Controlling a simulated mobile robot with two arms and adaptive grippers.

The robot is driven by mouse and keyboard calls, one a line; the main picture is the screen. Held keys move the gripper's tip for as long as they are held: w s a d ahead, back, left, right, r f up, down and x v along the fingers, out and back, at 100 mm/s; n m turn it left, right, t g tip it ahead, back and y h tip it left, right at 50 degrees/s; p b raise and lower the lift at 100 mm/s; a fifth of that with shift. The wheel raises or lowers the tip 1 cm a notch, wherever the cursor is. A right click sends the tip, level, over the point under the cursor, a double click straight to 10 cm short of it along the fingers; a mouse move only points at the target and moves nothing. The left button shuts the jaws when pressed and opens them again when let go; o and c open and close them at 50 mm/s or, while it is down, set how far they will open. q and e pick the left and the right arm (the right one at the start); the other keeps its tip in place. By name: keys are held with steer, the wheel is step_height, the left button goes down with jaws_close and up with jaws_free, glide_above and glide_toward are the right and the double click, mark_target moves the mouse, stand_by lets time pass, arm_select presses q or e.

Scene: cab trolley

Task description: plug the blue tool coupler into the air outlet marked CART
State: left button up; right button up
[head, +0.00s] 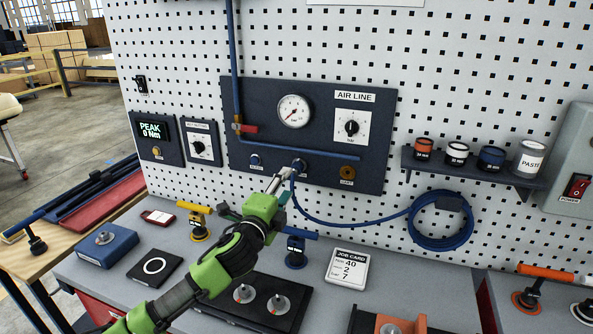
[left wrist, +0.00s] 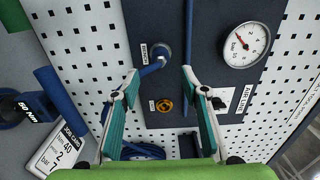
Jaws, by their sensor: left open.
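The dark AIR LINE panel (head: 312,100) is mounted on the pegboard. The blue tool coupler (head: 299,164) sits at the panel's middle lower fitting, with a blue hose running from it. It also shows in the left wrist view (left wrist: 162,56), beyond my fingertips. A brass outlet (head: 347,172) is to its right, apparently empty; it also shows in the left wrist view (left wrist: 163,104). Its small label is hard to read. My left gripper (head: 283,175) is open just in front of the coupler, its fingers (left wrist: 160,75) apart with nothing gripped. My right gripper is out of view.
The hose leads to a blue coil (head: 440,220) hanging on the pegboard. A red-handled valve (head: 245,128) and a gauge (head: 294,111) are above the outlets. The job card (head: 346,268) and several tools stand on the bench below. A shelf with pots (head: 472,168) juts out at right.

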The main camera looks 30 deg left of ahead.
mark_target(293, 174)
arm_select(q)
steer(key=x, duration=0.4)
steer(key=shift+b, duration=0.35)
steer(key=x, duration=0.3)
steer(key=shift+w+a, duration=0.1)
steer(key=shift+w, duration=0.35)
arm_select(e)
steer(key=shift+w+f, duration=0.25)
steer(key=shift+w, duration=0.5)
arm_select(q)
steer(key=shift+p, duration=0.5)
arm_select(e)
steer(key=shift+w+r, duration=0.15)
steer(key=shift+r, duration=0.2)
arm_select(q)
jaws_close()
steer(key=shift+s, duration=0.15)
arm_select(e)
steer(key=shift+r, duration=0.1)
